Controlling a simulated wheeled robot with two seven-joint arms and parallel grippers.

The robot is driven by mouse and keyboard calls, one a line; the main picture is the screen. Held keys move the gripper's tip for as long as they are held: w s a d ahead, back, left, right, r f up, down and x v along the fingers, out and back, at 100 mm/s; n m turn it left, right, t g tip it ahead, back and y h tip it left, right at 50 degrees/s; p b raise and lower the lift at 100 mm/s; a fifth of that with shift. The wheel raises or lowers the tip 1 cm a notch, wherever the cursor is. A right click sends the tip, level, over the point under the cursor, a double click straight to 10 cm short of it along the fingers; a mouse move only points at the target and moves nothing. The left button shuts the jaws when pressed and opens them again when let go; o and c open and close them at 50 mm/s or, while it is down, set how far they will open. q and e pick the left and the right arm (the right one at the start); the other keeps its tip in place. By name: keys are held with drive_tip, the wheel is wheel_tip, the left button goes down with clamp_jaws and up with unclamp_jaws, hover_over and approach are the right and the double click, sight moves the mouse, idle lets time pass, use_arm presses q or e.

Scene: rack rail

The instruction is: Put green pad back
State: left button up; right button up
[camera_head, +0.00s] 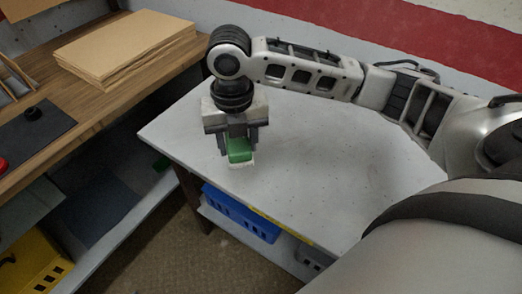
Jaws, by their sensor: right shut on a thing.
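A green pad (239,148) with a pale lower edge is held between the fingers of my right gripper (238,142). The gripper points down and is shut on the pad. It is over the left part of the white table (310,170), close to its front-left edge. I cannot tell whether the pad touches the table top. My left gripper does not show.
A wooden desk (100,115) at left bears stacked brown sheets (125,45) and a dark mat (30,135). A blue basket (240,213) sits under the white table. A yellow bin (35,265) is at lower left. The table's middle is clear.

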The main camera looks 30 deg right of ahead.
hover_over(261, 161)
drive_tip(key=f, duration=0.6)
drive_tip(key=shift+a+f, duration=0.1)
drive_tip(key=shift+a, duration=0.2)
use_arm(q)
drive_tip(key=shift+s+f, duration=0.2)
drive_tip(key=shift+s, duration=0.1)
use_arm(e)
drive_tip(key=shift+d+f, duration=0.15)
drive_tip(key=shift+f, duration=0.8)
drive_tip(key=shift+d+f, duration=0.15)
drive_tip(key=shift+f, duration=0.8)
drive_tip(key=shift+f, duration=0.1)
drive_tip(key=o, duration=1)
drive_tip(key=shift+c, duration=0.2)
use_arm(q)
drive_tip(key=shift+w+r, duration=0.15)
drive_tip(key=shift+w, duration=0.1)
use_arm(e)
drive_tip(key=shift+w+r, duration=0.1)
drive_tip(key=shift+r, duration=0.2)
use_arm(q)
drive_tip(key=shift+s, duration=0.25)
use_arm(e)
wheel_tip(261, 161, up, 12)
drive_tip(key=shift+f, duration=0.15)
